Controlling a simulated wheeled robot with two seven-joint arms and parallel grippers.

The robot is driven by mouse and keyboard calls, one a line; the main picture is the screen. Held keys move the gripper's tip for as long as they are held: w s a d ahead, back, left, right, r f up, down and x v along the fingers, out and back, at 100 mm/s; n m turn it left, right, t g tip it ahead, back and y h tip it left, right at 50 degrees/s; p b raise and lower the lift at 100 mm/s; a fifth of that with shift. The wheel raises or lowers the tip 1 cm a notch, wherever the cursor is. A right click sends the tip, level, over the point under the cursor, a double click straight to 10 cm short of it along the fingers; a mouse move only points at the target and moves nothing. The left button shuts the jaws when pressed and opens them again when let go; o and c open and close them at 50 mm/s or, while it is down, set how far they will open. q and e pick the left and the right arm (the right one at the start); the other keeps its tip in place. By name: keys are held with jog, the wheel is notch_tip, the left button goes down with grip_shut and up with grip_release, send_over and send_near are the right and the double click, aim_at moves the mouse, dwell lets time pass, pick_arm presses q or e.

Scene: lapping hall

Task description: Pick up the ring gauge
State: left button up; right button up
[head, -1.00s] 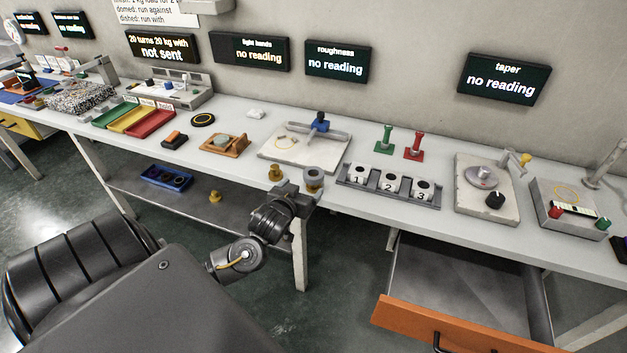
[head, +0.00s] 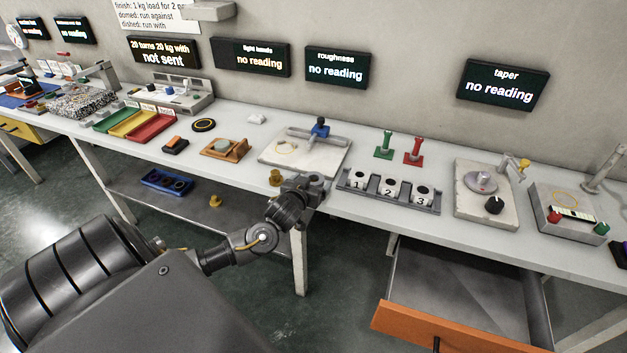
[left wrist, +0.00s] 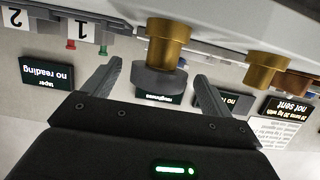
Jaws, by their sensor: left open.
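The ring gauge appears to be the dark grey ring (left wrist: 158,82) on a brass post (left wrist: 168,45) in the left wrist view, which shows the scene upside down. My left gripper (left wrist: 155,80) is open, one finger on each side of the grey ring in the picture. I cannot tell whether either finger touches it. In the head view my left gripper (head: 316,183) is at the bench's front edge and mostly hides the ring and post. My right gripper is not in view.
Another brass post (head: 275,177) stands left of my gripper; it also shows in the wrist view (left wrist: 264,68). A numbered block rack (head: 430,205) stands close on the right, a pale plate (head: 280,162) behind. An orange-fronted drawer (head: 450,330) hangs open below the bench.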

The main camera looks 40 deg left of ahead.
aim_at(316, 179)
pick_arm(q)
jog(key=x, duration=0.3)
jog(key=shift+w+f, duration=0.25)
jog(key=c, duration=1.1)
